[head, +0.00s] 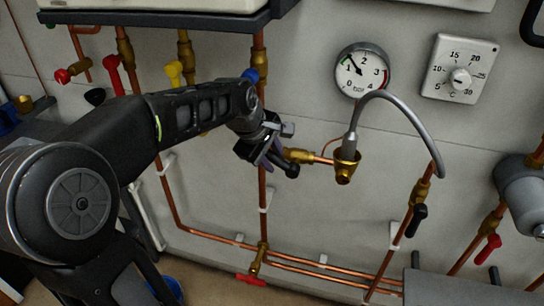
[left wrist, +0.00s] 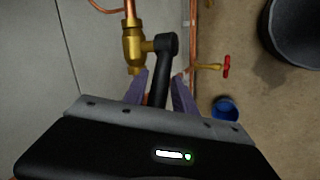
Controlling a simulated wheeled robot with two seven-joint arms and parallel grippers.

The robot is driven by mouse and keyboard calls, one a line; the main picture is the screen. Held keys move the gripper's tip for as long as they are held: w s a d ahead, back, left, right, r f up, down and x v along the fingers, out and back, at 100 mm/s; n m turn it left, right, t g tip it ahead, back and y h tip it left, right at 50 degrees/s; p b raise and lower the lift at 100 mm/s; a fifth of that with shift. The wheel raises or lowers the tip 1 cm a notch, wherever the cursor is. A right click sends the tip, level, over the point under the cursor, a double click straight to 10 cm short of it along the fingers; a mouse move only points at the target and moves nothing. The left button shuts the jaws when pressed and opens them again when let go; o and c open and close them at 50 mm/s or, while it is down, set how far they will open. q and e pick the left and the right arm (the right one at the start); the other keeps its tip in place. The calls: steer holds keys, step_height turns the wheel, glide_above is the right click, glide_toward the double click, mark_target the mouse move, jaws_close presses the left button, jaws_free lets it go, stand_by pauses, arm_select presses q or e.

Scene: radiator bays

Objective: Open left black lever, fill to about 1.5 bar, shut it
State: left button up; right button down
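The left black lever (left wrist: 160,82) sits on a brass valve (left wrist: 133,45) in the left wrist view and points toward the camera. The purple fingers of my left gripper (left wrist: 161,88) stand on either side of it, with a narrow gap visible, so they look open around it. In the head view my left gripper (head: 272,150) is at the valve and partly hides the lever. The round pressure gauge (head: 362,70) reads in bar; its needle points up and left, roughly near 1. A second black lever (head: 417,220) hangs farther right. My right gripper is not in view.
A grey hose (head: 425,140) arches from a brass fitting (head: 345,166) to the right-hand pipe. A thermostat dial (head: 460,78) is on the wall. Red levers (head: 251,279) and a yellow lever (head: 174,73) sit on nearby copper pipes. A blue bucket (left wrist: 225,108) stands on the floor.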

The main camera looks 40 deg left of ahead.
arm_select(q)
jaws_close()
stand_by(1.1)
